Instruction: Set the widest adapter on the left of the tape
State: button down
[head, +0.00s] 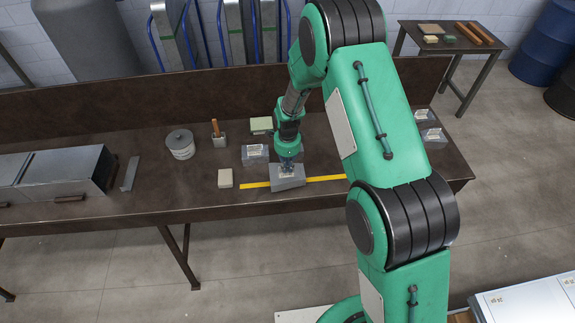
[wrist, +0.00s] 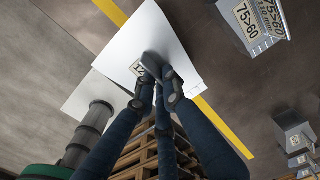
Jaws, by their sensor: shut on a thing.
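My gripper (head: 289,163) is shut on a grey sheet-metal adapter (head: 288,180), which hides the middle of the yellow tape (head: 255,185) on the bench. In the wrist view my gripper's fingers (wrist: 160,78) pinch the held adapter (wrist: 160,30); they cover most of its label, of which a "1" shows. The yellow tape (wrist: 224,125) runs past beneath it there. I cannot tell whether the adapter touches the bench. Another adapter (head: 255,154) stands behind the tape; the wrist view shows an adapter labelled 75>60 (wrist: 252,28). Two more adapters (head: 424,115) (head: 433,137) are at the right.
A beige block (head: 225,178) lies just left of the tape. A round tin (head: 180,144), a wooden-handled tool (head: 217,134) and a green-topped block (head: 261,125) stand behind. A large metal duct (head: 65,173) fills the bench's left. The front strip of bench is clear.

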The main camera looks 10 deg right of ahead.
jog(key=shift+f+b, duration=0.4)
jog(key=shift+f, duration=0.6)
jog(key=c, duration=1.8)
grip_release()
jog(key=shift+o, duration=0.2)
jog(key=shift+r, duration=0.1)
notch_tip(320, 180, up, 12)
